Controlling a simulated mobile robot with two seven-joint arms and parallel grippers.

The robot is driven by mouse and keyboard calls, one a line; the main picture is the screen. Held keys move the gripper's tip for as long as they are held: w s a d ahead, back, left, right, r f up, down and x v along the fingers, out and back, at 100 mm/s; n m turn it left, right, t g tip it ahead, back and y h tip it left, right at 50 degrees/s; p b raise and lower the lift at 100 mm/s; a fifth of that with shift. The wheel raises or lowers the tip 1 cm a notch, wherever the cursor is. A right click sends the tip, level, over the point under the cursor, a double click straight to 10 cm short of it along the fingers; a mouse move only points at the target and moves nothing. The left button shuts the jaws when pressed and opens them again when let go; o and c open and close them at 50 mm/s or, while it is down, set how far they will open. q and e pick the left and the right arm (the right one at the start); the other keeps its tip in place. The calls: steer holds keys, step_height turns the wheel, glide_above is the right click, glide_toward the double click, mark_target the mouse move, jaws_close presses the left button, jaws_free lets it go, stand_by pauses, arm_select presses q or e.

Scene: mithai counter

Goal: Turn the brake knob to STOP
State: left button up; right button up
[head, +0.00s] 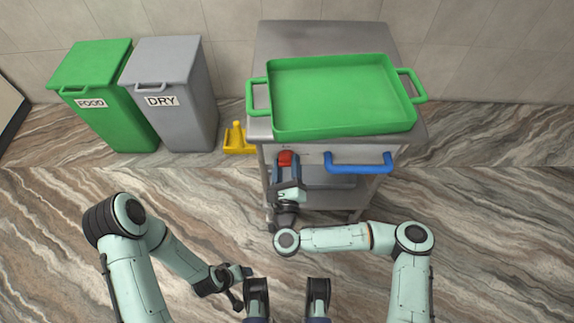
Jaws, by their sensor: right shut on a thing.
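The red brake knob (286,158) is on the front of the steel cart, left of the blue handle. My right gripper (286,167) is at the knob and shut on it. The gripper and wrist hide part of the knob and its surroundings, and I cannot read its labels or setting. My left gripper (243,286) is low over the floor, away from the cart; its jaws are too small and dark to tell open from shut.
The steel cart (290,38) bears an empty green tray (330,60) and has a blue handle (358,167) at its front. A green FOOD bin (105,110), a grey DRY bin (180,115) and a yellow object (237,140) stand left of it. The floor in front is clear.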

steer(key=shift+a+f, duration=0.1)
steer(key=shift+f, duration=0.05)
steer(key=o, duration=1)
steer(key=shift+s, duration=0.15)
arm_select(q)
steer(key=s+r+p, duration=0.1)
steer(key=s+d+r, duration=0.1)
steer(key=shift+s+d+g+p, duration=0.15)
steer(key=shift+s+g+p, duration=0.2)
steer(key=shift+g, duration=0.05)
arm_select(e)
steer(key=s+f, duration=0.1)
steer(key=s, duration=1.2)
steer(key=shift+f, duration=0.1)
